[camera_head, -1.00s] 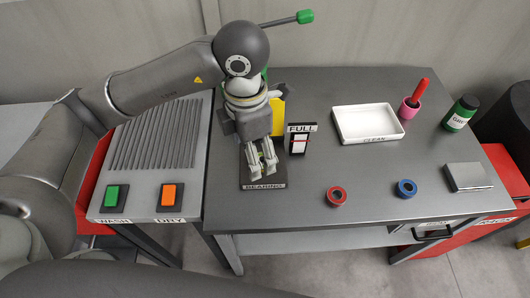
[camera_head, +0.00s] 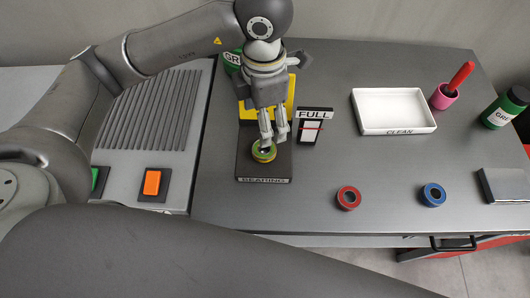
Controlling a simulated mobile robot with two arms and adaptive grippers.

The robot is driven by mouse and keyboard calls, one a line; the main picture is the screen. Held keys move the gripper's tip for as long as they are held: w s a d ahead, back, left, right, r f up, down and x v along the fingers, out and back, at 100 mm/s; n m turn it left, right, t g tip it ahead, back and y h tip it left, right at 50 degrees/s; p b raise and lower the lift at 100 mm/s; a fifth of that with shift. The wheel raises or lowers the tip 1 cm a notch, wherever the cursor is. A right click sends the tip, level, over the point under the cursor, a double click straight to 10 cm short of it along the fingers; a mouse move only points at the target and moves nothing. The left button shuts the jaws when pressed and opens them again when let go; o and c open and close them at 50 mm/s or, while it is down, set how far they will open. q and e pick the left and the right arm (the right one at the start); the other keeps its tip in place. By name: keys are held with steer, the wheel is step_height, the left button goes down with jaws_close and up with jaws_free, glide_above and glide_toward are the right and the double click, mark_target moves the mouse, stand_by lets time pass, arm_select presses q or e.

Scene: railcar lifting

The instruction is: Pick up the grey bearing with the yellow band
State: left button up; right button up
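The grey bearing with the yellow band (camera_head: 264,151) sits on the dark stand labelled BEARING (camera_head: 264,170), at the left of the table. My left gripper (camera_head: 274,141) points down just behind and above the bearing. Its two fingers are a little apart, with no object visible between them. The nearer fingertip overlaps the bearing's back edge in the picture; I cannot tell whether they touch. My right gripper is out of view.
A FULL sign (camera_head: 313,126) stands close to the right of the fingers. A yellow block (camera_head: 246,108) is behind my gripper. Red (camera_head: 348,198) and blue (camera_head: 432,195) rings lie at the front. A white CLEAN tray (camera_head: 394,131) is farther right.

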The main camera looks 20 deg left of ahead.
arm_select(q)
step_height(320, 180, down, 2)
steer(key=b, duration=0.1)
steer(key=p, duration=0.1)
glide_above(263, 149)
steer(key=f, duration=0.5)
steer(key=shift+s+d+f, duration=0.15)
steer(key=shift+d+f, duration=0.05)
steer(key=shift+f, duration=0.2)
steer(key=shift+f+p, duration=0.3)
steer(key=shift+f, duration=0.05)
steer(key=f, duration=0.1)
steer(key=f+p, duration=0.1)
steer(key=f, duration=0.1)
steer(key=shift+a+f, duration=0.25)
steer(key=shift+f, duration=0.05)
steer(key=shift+f+p, duration=0.3)
steer(key=shift+f, duration=0.15)
steer(key=c, duration=1.2)
steer(key=shift+w, duration=0.2)
steer(key=shift+c, duration=0.4)
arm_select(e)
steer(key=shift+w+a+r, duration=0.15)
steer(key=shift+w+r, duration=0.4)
arm_select(q)
steer(key=shift+r, duration=0.15)
